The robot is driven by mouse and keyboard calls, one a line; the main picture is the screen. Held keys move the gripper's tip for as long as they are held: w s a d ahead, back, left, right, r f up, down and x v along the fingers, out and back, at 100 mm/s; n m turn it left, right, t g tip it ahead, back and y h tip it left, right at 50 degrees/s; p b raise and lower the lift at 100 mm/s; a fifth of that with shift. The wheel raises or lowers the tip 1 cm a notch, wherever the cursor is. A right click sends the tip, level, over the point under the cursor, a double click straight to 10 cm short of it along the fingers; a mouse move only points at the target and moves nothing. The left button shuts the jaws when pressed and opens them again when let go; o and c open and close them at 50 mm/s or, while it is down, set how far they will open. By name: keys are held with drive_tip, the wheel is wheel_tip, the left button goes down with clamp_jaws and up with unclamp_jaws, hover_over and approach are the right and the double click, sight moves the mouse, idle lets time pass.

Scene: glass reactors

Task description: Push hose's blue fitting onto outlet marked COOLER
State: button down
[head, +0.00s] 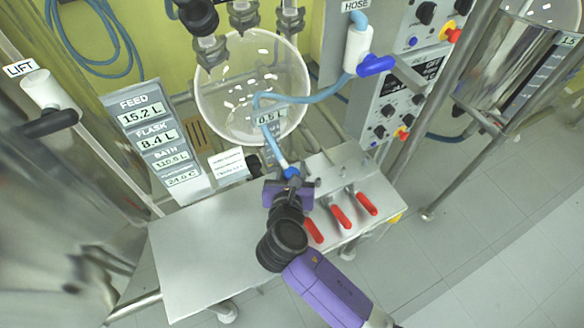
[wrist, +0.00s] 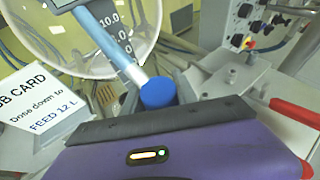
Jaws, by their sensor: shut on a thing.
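The light blue hose (head: 320,98) comes from a white valve body under the HOSE label, loops in front of the glass vessel and runs down to my gripper. Its blue fitting (head: 291,172) is at the hose's end, at my gripper (head: 290,187). In the wrist view the fitting (wrist: 157,92) is a blue cylinder just beyond my gripper's dark front edge. My gripper is shut on it above the steel bench; the fingertips are mostly hidden. Red-handled valves (head: 341,216) stand on the bench to the right. I cannot read a COOLER mark or tell which outlet bears it.
The steel bench (head: 200,260) is bare left of my arm. A round glass vessel (head: 252,88) stands behind it. A FEED/FLASK/BATH display panel (head: 152,140) and a white card (head: 228,165) are at left. A control panel (head: 400,95) is at right.

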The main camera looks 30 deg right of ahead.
drive_tip(key=shift+f+b, duration=1.75)
drive_tip(key=shift+b, duration=0.5)
drive_tip(key=shift+d+p, duration=0.1)
drive_tip(key=shift+p, duration=0.35)
drive_tip(key=shift+f, duration=0.6)
drive_tip(key=c, duration=0.9)
unclamp_jaws()
drive_tip(key=v, duration=0.8)
